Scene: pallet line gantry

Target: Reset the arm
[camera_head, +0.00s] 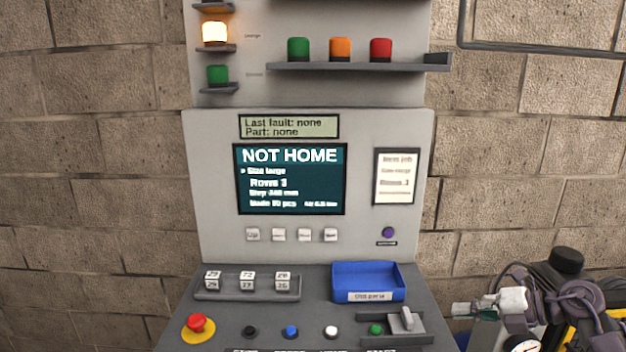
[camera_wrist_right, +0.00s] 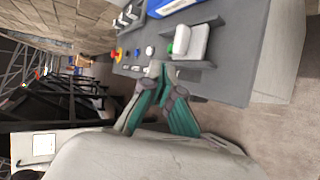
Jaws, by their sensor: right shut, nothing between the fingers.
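The control console (camera_head: 300,285) stands ahead with a screen (camera_head: 290,179) that reads "NOT HOME", size large, rows 3. On its desk are a black button (camera_head: 250,331), a blue button (camera_head: 290,331), a white button (camera_head: 331,331) and a green button (camera_head: 375,329) beside a grey raised guard (camera_head: 405,320). Their labels are cut off at the bottom edge. My right gripper (camera_head: 478,306) is shut and empty, to the right of the desk and apart from the buttons. In the right wrist view its fingers (camera_wrist_right: 160,75) point toward the desk edge. My left gripper is out of view.
A red mushroom button (camera_head: 197,325) on a yellow base is at the desk's left. A blue tray (camera_head: 368,280) and a rack of number blocks (camera_head: 247,287) stand behind the buttons. An amber lamp (camera_head: 214,33) is lit. A shelf (camera_head: 350,66) holds green, orange and red caps.

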